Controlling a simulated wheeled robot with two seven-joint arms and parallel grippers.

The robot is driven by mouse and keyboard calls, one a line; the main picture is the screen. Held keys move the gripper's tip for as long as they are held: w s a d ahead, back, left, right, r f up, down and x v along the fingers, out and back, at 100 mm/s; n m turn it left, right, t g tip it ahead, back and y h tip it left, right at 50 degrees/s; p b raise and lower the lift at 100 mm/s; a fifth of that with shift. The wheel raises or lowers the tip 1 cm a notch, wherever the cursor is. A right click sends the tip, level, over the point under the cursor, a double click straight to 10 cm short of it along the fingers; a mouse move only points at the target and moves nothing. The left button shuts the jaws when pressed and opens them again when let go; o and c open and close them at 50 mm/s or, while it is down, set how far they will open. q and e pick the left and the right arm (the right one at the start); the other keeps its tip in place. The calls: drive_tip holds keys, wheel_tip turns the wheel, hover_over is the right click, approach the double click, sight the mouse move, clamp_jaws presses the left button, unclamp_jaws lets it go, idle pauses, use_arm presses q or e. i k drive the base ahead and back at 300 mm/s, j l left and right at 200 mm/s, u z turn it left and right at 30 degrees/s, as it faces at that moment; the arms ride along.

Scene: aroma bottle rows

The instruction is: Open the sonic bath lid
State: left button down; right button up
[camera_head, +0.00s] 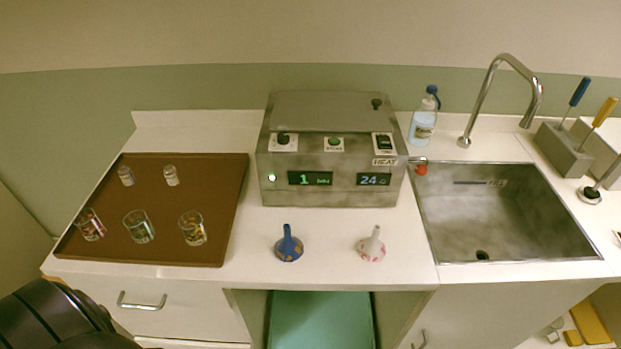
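The sonic bath (327,177) is a grey metal box at the back middle of the white counter. Its flat lid (325,110) lies shut on top, with a small dark knob (376,104) near its back right corner. The front panel shows knobs, a green button, a HEAT label and two lit displays, and a green light glows at the left. A dark part of my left arm shows at the bottom left corner, but no fingers are visible. My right gripper is not in view.
A brown tray (150,253) on the left holds several small glass vessels. A blue funnel (288,247) and a pale funnel (371,246) stand before the bath. A wash bottle (424,121), tall tap (500,62) and sink (505,222) are to the right.

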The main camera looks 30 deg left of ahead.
sight(339, 111)
drive_tip(key=i+l+u, duration=0.15)
drive_tip(key=l+u, duration=0.15)
drive_tip(key=l, duration=0.15)
drive_tip(key=i+l+u, duration=0.1)
drive_tip(key=l+u, duration=0.15)
drive_tip(key=l, duration=0.2)
drive_tip(key=i+l+u, duration=0.1)
drive_tip(key=l+u, duration=0.2)
drive_tip(key=l, duration=0.15)
